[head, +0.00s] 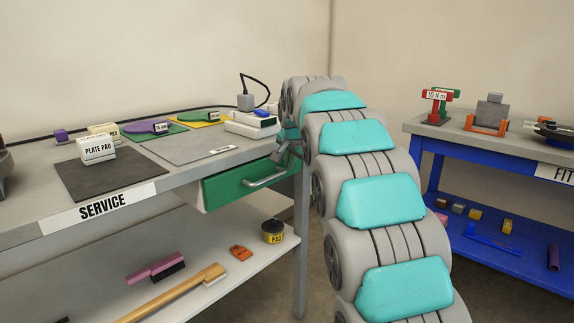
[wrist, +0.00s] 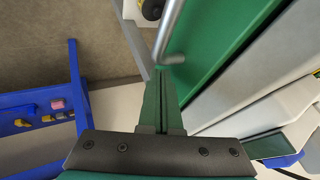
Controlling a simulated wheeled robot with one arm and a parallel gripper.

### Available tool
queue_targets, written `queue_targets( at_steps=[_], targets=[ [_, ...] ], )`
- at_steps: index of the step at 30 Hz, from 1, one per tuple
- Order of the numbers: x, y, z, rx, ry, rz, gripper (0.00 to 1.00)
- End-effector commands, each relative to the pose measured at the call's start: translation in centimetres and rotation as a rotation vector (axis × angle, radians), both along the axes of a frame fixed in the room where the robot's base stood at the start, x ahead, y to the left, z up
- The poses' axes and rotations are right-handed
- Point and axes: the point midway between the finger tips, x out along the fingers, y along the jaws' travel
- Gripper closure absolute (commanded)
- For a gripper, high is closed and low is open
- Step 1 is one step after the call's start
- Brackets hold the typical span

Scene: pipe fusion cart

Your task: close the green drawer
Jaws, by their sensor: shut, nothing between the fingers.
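The green drawer (head: 228,184) is under the top of the service bench. Its front stands out from the bench, with a pale side showing at its left, so it is partly open. It has a metal bar handle (head: 265,178). In the wrist view the drawer (wrist: 222,32) fills the upper middle, with its handle (wrist: 170,30) running up from its near end. My gripper (head: 284,152) is at the drawer's right end, near the top edge. In the wrist view my gripper's fingers (wrist: 168,72) are together and empty, close to the handle's end; I cannot tell whether they touch.
The service bench (head: 30,226) carries a plate pad block (head: 97,149), coloured mats and small boxes. A lower shelf (head: 215,268) holds a brush, a hammer-like tool and a tin. A blue bench (head: 432,148) stands at the right. A bench leg (head: 301,240) is below my gripper.

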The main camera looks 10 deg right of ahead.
Motion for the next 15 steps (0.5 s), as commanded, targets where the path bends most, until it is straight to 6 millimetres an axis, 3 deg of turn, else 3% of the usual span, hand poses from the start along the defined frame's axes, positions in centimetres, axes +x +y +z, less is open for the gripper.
queue_targets(
  at_steps=[4, 15],
  targets=[
    [-1.6, -1.6, -0.2, -0.001, 0.004, -0.003, 1.00],
    [-6.4, -1.4, 6.2, -0.002, 0.006, -0.003, 1.00]
  ],
)
